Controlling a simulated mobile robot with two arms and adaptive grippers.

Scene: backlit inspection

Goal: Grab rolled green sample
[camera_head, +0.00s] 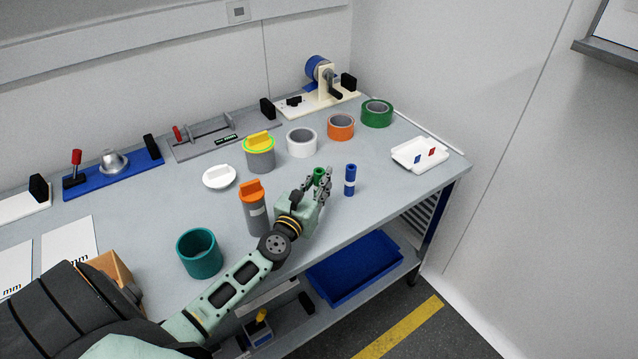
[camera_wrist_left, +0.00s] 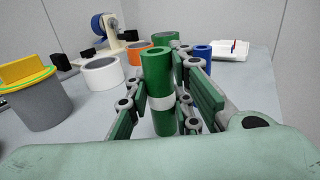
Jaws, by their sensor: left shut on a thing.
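The rolled green sample (camera_head: 319,176) stands upright on the grey table, between the fingers of my left gripper (camera_head: 314,187). In the left wrist view the sample (camera_wrist_left: 157,75) is a green tube with a white band round its middle. The left gripper (camera_wrist_left: 160,106) is shut on it, with green finger pads on both sides. The fingers hide part of the sample in the head view. My right gripper is in neither view.
A blue rolled sample (camera_head: 350,180) stands close to the right. A grey canister with an orange lid (camera_head: 257,213) and a teal cup (camera_head: 200,254) stand left. Tape rolls, white (camera_head: 301,142), orange (camera_head: 341,127) and green (camera_head: 377,113), stand behind. A white tray (camera_head: 420,155) lies right.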

